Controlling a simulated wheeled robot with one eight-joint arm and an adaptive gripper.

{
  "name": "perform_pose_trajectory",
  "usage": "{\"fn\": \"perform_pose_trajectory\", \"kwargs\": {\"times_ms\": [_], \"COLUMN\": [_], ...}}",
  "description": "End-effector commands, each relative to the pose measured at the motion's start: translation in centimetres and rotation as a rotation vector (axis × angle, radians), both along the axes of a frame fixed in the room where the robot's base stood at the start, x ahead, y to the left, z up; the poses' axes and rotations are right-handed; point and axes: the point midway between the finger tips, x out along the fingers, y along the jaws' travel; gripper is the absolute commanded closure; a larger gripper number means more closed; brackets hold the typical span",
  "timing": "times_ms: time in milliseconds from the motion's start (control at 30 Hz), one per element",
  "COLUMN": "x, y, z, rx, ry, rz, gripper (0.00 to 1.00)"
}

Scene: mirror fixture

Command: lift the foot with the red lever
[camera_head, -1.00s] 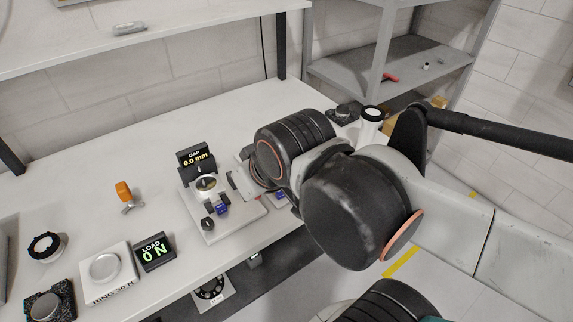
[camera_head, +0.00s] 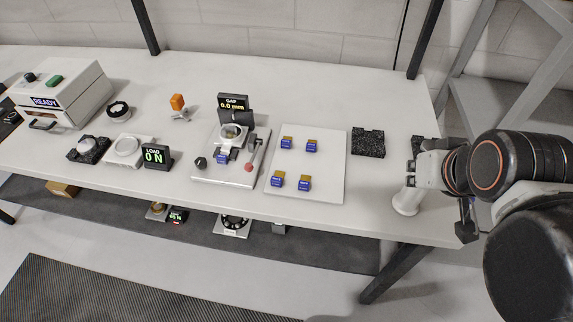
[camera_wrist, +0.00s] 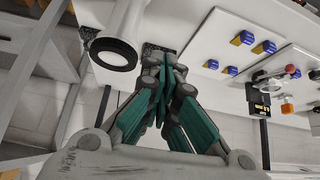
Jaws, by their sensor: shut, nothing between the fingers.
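The mirror fixture (camera_head: 231,160) stands on a white base plate in the middle of the bench, with a GAP display (camera_head: 233,102) reading 0.0 mm. Its lever (camera_head: 257,150) ends in a red knob (camera_head: 248,167) at the base's right front. The foot cannot be made out clearly. In the wrist view the red knob (camera_wrist: 290,69) shows at the right. My gripper (camera_wrist: 165,65) has its teal fingers together and empty, well apart from the fixture. In the head view my arm is at the far right, and the fingers are not clearly visible.
A white board (camera_head: 325,165) with several small blue-and-yellow blocks lies right of the fixture. A white cylinder (camera_head: 406,202) stands near my arm; its black ring (camera_wrist: 114,53) shows in the wrist view. A LOAD display (camera_head: 156,156) reads 0 N at the left.

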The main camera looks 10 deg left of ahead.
Motion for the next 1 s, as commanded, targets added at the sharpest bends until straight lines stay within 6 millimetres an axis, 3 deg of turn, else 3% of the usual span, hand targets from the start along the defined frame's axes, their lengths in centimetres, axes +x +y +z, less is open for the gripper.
{"fn": "perform_pose_trajectory", "kwargs": {"times_ms": [467, 667, 1000], "x": [0.8, 3.7, 9.4], "y": [0.9, 4.3, 12.6], "z": [0.0, -0.4, -3.0], "rx": [0.071, 0.329, 0.762], "ry": [0.024, 0.143, 0.492], "rz": [-0.051, -0.262, -0.738], "gripper": [1.0, 1.0, 1.0]}}
